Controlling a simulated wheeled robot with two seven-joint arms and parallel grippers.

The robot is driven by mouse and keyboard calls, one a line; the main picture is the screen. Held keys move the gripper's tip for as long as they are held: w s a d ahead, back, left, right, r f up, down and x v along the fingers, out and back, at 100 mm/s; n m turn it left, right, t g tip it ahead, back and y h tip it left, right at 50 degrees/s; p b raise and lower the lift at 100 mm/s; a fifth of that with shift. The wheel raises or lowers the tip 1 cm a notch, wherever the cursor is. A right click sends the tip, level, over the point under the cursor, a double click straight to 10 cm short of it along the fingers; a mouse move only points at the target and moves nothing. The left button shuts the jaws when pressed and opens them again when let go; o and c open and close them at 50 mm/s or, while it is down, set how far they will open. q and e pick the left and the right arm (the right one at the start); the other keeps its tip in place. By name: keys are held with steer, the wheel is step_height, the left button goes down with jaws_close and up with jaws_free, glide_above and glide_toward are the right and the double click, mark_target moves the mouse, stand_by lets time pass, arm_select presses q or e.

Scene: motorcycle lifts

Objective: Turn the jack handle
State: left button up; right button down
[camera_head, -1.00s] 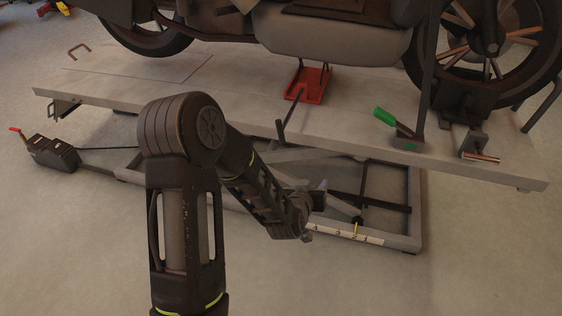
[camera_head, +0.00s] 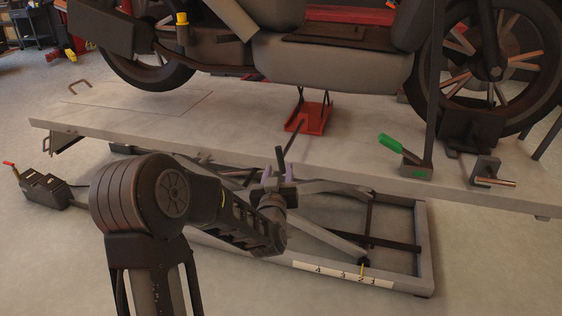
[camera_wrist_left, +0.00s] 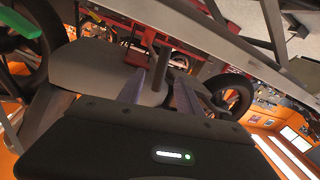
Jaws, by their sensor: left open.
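The red jack (camera_head: 308,117) stands on the lift platform (camera_head: 225,135) under the motorcycle. Its dark jack handle (camera_head: 289,139) slopes from the jack over the platform's near edge. My left gripper (camera_head: 278,173) is open at that edge, pointing up, with its two pale purple fingers apart around the handle's lower end. In the left wrist view the dark handle (camera_wrist_left: 160,70) rises between and beyond the open fingers (camera_wrist_left: 160,97). I cannot tell whether the fingers touch it. My right gripper is not in view.
The motorcycle (camera_head: 335,61) stands over the platform. A green-handled lever (camera_head: 390,144) and a metal clamp (camera_head: 487,171) are at the platform's right. The lift's lower frame (camera_head: 423,235) lies below my left gripper. A dark pedal unit (camera_head: 44,188) is on the floor at left.

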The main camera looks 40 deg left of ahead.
mark_target(280, 162)
arm_select(q)
steer(key=b+x, duration=0.1)
steer(key=x, duration=0.5)
steer(key=shift+w, duration=0.1)
jaws_close()
stand_by(0.3)
